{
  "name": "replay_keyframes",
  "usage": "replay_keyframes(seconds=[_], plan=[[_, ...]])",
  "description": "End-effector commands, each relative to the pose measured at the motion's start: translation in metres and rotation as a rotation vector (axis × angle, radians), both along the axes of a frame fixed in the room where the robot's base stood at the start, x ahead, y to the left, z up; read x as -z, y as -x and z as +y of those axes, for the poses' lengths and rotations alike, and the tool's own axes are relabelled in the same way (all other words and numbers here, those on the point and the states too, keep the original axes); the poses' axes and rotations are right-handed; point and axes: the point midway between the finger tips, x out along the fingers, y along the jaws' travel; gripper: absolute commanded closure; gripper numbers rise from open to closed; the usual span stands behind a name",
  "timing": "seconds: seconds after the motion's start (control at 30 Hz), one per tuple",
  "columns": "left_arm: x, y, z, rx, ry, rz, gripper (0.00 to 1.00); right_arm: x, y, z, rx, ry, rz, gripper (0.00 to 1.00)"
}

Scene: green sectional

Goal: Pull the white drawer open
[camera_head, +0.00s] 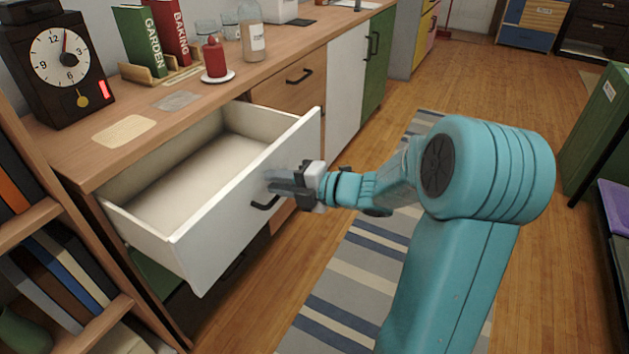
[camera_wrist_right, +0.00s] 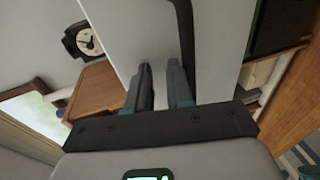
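The white drawer (camera_head: 225,219) stands pulled well out of the wooden counter, and its inside looks empty. Its dark bar handle (camera_head: 265,203) is on the front face, partly hidden by my right gripper (camera_head: 283,183). In the right wrist view the two fingers (camera_wrist_right: 160,88) are apart, with the white drawer front (camera_wrist_right: 145,35) showing between them. The black handle (camera_wrist_right: 187,45) shows there by the right-hand finger, not clearly between the two; whether they touch I cannot tell. My left gripper is not in view.
A bookshelf (camera_head: 45,215) stands close at the left. A striped rug (camera_head: 345,290) and open wooden floor lie to the right. A green cabinet (camera_head: 597,125) is far right.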

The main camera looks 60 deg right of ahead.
Motion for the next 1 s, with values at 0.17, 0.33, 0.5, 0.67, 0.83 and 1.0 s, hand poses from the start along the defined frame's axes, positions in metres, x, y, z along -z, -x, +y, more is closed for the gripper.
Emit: replay_keyframes(seconds=[0.17,0.33,0.5,0.67,0.83,1.0], plan=[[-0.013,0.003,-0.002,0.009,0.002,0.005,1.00,-0.010,0.049,-0.007,0.010,-0.001,0.011,0.62],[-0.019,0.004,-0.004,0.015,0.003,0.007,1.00,-0.018,0.082,-0.009,0.004,0.000,0.003,0.62],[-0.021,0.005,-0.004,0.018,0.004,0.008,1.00,-0.021,0.098,-0.010,-0.002,0.002,0.000,0.62],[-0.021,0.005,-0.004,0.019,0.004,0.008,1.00,-0.022,0.101,-0.009,-0.005,0.002,-0.003,0.62],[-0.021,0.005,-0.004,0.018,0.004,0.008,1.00,-0.022,0.101,-0.009,-0.007,0.002,-0.004,0.62],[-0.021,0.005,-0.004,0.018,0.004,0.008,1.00,-0.024,0.100,-0.008,-0.021,0.044,-0.019,0.62]])
